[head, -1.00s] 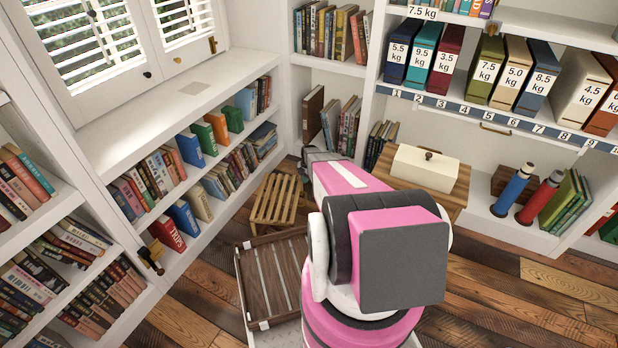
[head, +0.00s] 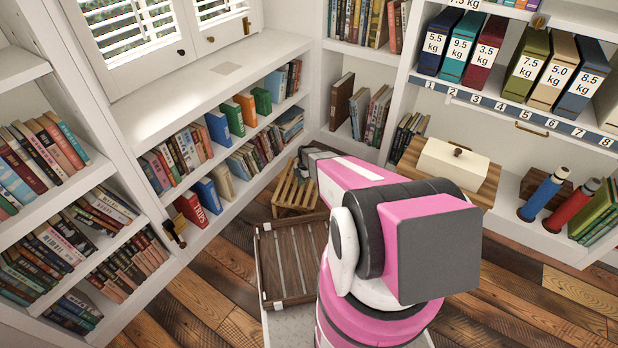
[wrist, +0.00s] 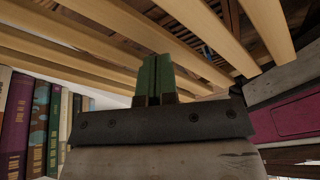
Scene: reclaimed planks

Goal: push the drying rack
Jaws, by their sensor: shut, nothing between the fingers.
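The drying rack (head: 291,194) looks to be the light wooden slatted frame on the floor in the head view, beside the low bookcase. Its slats (wrist: 205,68) cross the top of the wrist view, close to my gripper. My gripper (wrist: 154,78) shows there with green fingertips closed together, nothing between them. The fingertips overlap the slats in that picture; whether they touch is unclear. In the head view my gripper's dark end (head: 308,155) is at the rack's far upper edge, and my pink arm hides part of the rack's right side.
A dark slatted tray (head: 262,275) lies in front of the rack. The low bookcase (head: 225,205) stands close on the left. A wooden stand with a white lidded box (head: 450,165) is to the right. Bare plank floor (head: 205,295) shows at the lower left.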

